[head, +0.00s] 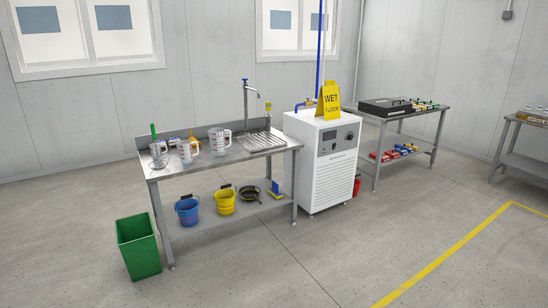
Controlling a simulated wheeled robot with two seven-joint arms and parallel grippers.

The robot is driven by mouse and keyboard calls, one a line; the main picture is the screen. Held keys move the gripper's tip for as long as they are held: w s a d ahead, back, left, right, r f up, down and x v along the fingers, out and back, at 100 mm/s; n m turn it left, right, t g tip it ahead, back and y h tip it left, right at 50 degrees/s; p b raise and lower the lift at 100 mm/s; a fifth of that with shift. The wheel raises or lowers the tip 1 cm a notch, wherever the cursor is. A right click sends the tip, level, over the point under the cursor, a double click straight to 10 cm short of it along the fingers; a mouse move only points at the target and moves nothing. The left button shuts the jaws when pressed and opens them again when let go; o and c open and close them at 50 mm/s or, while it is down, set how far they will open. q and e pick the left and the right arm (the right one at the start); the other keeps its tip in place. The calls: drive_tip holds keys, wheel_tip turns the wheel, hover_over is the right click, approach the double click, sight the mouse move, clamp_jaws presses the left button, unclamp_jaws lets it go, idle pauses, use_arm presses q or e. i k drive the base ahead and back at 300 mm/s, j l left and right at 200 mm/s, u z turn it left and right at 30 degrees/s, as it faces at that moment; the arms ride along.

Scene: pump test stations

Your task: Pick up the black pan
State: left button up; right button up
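The black pan (250,195) rests on the lower shelf of the metal sink table (168,171), to the right of a yellow bucket. It looks round and shallow, small in the picture, and its inside looks dark with a brownish tone. A handle seems to show near its upper edge, but it is too small to be sure. The table top and the front right leg leave the pan in plain view. Neither of my grippers shows in the head view.
Yellow bucket (224,201) and blue bucket (188,211) stand left of the pan; a blue-and-yellow item (275,190) stands right. A green bin (138,247) stands at the table's left front. A white cabinet (322,165) stands right. Floor in front is clear.

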sight(250, 194)
drive_tip(key=i+l+z, duration=0.1)
drive_tip(key=i+z, duration=0.3)
drive_tip(key=i, duration=2.5)
